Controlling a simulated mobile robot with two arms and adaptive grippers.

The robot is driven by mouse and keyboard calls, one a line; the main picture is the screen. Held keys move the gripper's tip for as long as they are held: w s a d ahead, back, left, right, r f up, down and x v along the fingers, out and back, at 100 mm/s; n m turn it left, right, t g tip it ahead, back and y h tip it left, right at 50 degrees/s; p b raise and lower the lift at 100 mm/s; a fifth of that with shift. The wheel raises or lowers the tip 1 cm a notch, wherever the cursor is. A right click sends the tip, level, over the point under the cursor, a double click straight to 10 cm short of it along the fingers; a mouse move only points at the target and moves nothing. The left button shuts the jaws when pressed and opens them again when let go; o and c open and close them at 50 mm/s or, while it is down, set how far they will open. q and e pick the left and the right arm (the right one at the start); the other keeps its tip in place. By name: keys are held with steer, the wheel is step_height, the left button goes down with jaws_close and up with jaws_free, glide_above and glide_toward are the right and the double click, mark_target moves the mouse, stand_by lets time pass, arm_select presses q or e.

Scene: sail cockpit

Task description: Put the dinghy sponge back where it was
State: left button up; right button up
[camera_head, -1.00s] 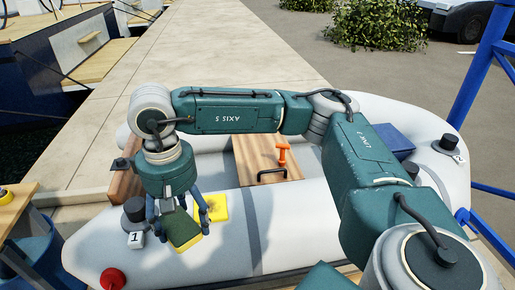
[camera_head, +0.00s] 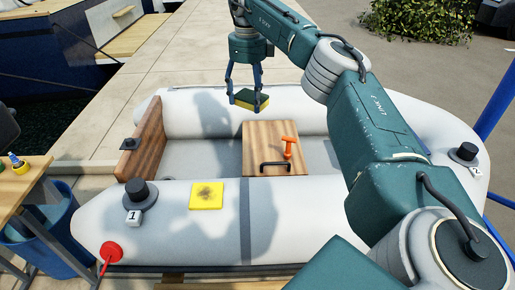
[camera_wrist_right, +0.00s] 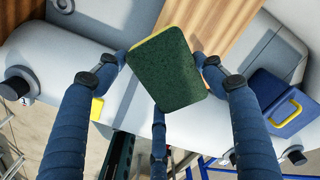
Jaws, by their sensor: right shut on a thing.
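The dinghy sponge (camera_head: 252,99), yellow with a dark green face, is held by my right gripper (camera_head: 246,92) above the far tube of the grey inflatable dinghy (camera_head: 330,222). In the right wrist view the sponge's green face (camera_wrist_right: 167,75) fills the middle, with my gripper's blue fingers (camera_wrist_right: 160,85) shut around it. It hangs in the air, apart from the dinghy. A yellow square patch with a dark smudge (camera_head: 207,196) lies on the near tube. My left gripper is not in view.
A wooden seat (camera_head: 275,155) with an orange-handled object (camera_head: 289,145) and a black handle spans the dinghy. A wooden board (camera_head: 143,140) stands at its left end. A wooden table (camera_head: 18,185) and blue bin (camera_head: 45,220) are at the left. Open quay (camera_head: 190,60) lies behind.

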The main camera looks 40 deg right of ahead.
steer(key=shift+s+d+r+m, duration=0.15)
steer(key=shift+d+m, duration=0.45)
steer(key=shift+m, duration=0.1)
steer(key=shift+s+d+f+m, duration=0.1)
steer(key=shift+d+f+m, duration=0.1)
steer(key=shift+m, duration=0.1)
steer(key=b, duration=0.3)
glide_above(255, 153)
step_height(255, 153, down, 15)
steer(key=shift+a+r, duration=0.1)
arm_select(q)
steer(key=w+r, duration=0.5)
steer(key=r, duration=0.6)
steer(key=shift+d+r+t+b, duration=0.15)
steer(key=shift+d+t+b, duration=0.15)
steer(key=shift+b, duration=0.1)
arm_select(e)
steer(key=shift+f, duration=2.4)
steer(key=shift+s+f, duration=0.1)
steer(key=shift+f, duration=0.05)
steer(key=o, duration=1)
